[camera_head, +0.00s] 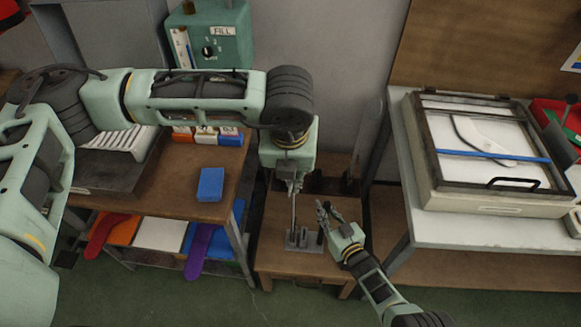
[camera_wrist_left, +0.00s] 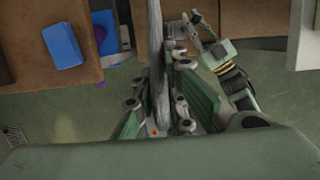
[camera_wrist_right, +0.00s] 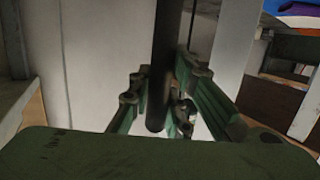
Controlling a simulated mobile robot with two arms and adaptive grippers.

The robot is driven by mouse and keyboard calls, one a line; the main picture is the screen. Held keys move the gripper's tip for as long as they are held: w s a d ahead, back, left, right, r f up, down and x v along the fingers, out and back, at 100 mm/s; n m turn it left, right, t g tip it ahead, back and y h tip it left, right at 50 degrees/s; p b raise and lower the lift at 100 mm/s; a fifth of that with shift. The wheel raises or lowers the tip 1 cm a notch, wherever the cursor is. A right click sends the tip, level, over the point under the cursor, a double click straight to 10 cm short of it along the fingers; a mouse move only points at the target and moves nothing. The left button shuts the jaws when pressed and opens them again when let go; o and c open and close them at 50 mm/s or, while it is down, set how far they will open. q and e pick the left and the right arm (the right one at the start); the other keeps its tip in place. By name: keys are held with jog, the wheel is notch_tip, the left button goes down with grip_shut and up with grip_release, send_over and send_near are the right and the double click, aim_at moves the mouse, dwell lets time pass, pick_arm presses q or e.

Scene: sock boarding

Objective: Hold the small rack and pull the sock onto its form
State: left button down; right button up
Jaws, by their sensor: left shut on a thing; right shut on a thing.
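The small rack (camera_head: 303,241) stands on a low wooden stand, with a grey base and a dark upright post. My left gripper (camera_head: 292,187) is above it, pointing down and shut on a long grey piece that looks like the sock (camera_wrist_left: 156,45). This grey piece runs down to the rack; I cannot tell where sock ends and form begins. My right gripper (camera_head: 322,212) comes from the lower right and is shut on the rack's dark post (camera_wrist_right: 163,60). The post stands between its fingers in the right wrist view. The sock's lower end is too small to make out.
The low wooden stand (camera_head: 275,258) is between a left table with a blue block (camera_head: 210,184) and a right bench with a framed box (camera_head: 490,150). Coloured forms (camera_head: 202,245) lie on the left table's lower shelf. Green floor is free in front.

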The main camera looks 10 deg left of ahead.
pick_arm(q)
jog(key=shift+s+x, duration=0.25)
jog(key=shift+x, duration=0.85)
jog(key=shift+s+x, duration=0.25)
jog(key=shift+x, duration=0.85)
jog(key=c, duration=1.7)
grip_release()
jog(key=shift+f, duration=0.1)
jog(key=v, duration=1.2)
pick_arm(e)
jog(key=o, duration=0.9)
